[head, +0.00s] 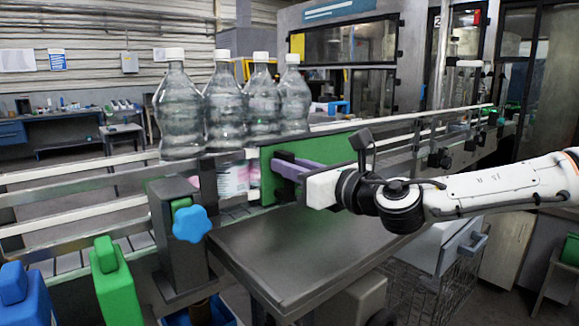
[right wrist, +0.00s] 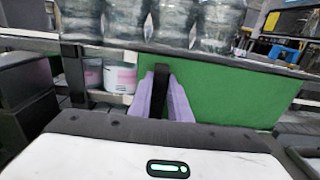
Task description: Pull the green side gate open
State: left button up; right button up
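The green side gate (head: 335,155) is an upright panel along the conveyor's front side, and it also fills the middle of the right wrist view (right wrist: 230,92). A dark handle bar (right wrist: 161,88) stands out from the gate near its left end. My right gripper (head: 287,170) reaches in from the right. Its purple fingers (right wrist: 163,98) lie on both sides of the handle bar, seemingly closed on it with no clear gap. The left end of the gate stands beside an opening where pink-and-white labelled items (right wrist: 119,76) show. My left gripper is not in view.
Several clear bottles with white caps (head: 226,108) stand on the conveyor behind the gate. A post with a blue star knob (head: 191,224) stands at the left. A grey metal table (head: 300,262) lies below my right gripper. A wire basket (head: 435,292) is at lower right.

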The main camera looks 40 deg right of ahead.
grip_shut()
